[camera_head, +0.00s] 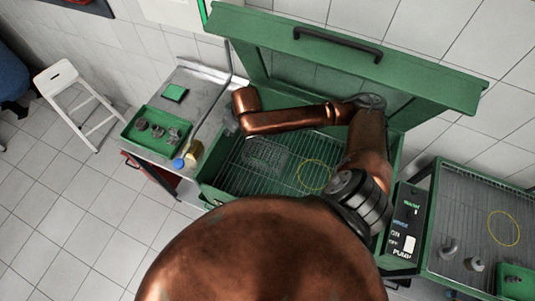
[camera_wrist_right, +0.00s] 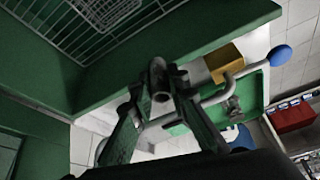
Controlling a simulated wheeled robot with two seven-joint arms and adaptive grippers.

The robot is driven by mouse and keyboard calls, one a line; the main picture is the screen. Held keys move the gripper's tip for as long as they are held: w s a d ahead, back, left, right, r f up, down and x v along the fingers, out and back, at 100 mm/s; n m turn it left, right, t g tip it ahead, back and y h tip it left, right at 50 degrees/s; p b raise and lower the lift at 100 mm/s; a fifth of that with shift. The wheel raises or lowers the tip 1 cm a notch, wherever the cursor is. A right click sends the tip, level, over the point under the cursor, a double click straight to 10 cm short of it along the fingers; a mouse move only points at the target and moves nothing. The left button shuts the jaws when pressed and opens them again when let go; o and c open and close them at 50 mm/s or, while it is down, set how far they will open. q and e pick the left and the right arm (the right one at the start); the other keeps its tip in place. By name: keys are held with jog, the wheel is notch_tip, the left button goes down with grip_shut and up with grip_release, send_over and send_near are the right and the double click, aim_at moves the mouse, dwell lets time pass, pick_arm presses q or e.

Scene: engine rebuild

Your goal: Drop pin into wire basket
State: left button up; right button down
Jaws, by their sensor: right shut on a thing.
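My right gripper (camera_wrist_right: 160,98) is shut on the pin (camera_wrist_right: 159,76), a short grey metal cylinder with a round end, in the right wrist view. The wire basket (camera_wrist_right: 108,10) shows at the upper left of that view, inside the green washer, apart from the pin. In the head view the wire basket (camera_head: 266,155) sits on the rack in the washer tank. My right arm reaches over the tank to its left side there, and its wrist hides the gripper and pin. My left gripper is not in view.
The washer's green rim (camera_wrist_right: 150,50) lies between gripper and basket in the wrist view. The raised lid (camera_head: 345,55) stands behind. A yellow ring (camera_head: 313,175) lies on the rack. A green tray (camera_head: 157,130) with parts sits on the left bench.

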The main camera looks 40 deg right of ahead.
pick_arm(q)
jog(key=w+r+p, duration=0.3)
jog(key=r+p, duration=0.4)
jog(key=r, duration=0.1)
pick_arm(e)
jog(key=s+d+f+n, duration=0.1)
jog(key=s+d+f, duration=0.1)
jog(key=d, duration=0.2)
jog(key=s+d+f+n+y, duration=0.1)
jog(key=s+d+f, duration=0.1)
jog(key=d, duration=0.3)
jog(key=s+d+f+n, duration=0.1)
jog(key=s+d+f, duration=0.1)
jog(key=d+f, duration=0.15)
pick_arm(q)
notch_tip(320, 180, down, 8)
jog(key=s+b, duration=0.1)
jog(key=b, duration=0.7)
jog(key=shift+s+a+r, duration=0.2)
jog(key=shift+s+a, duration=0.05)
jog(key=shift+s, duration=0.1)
pick_arm(e)
jog(key=shift+g, duration=0.3)
jog(key=f, duration=0.5)
jog(key=shift+d+f, duration=0.1)
jog(key=shift+d, duration=0.2)
